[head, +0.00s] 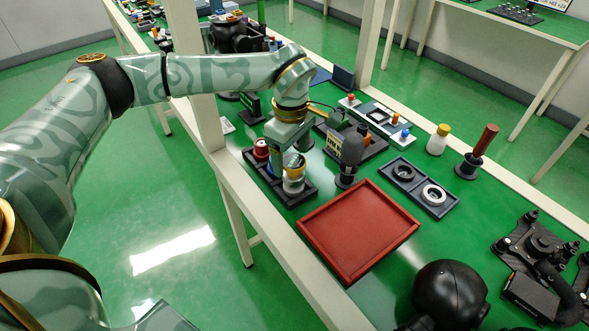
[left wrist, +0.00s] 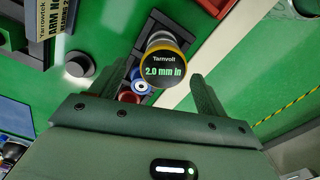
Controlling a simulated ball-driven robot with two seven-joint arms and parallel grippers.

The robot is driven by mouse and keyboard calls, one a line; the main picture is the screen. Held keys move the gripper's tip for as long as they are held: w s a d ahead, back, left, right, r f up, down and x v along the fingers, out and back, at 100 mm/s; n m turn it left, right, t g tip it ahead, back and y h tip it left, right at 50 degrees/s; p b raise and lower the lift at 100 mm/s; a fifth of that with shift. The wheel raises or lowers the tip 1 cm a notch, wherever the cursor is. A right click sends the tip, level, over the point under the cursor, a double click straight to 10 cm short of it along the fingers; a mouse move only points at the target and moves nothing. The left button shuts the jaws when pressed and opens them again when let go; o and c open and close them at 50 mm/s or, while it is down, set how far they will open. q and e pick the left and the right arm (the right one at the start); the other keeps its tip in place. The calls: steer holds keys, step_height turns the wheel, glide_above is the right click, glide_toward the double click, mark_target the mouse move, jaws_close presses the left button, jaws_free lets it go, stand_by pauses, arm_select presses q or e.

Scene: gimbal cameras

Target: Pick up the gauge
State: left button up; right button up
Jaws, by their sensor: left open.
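My left gripper (head: 287,158) points down over that tray. In the left wrist view its two fingers (left wrist: 155,80) are spread apart, with the gauge showing between them. I cannot tell whether either finger touches it. My right gripper is not in view.
A red tray (head: 358,270) lies to the right of the dark tray. A dark grey upright item (head: 351,150) stands close beside the gripper. A red-capped item (head: 261,149) shares the dark tray. A white table post (head: 207,110) stands close to my forearm.

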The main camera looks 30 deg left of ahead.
mark_target(293, 161)
arm_select(q)
steer(key=f, duration=0.2)
steer(key=f+b, duration=0.1)
steer(key=f, duration=0.1)
steer(key=shift+s+d, duration=0.1)
steer(key=shift+d, duration=0.15)
steer(key=shift+r, duration=0.2)
steer(key=c, duration=1.2)
steer(key=shift+r, duration=0.1)
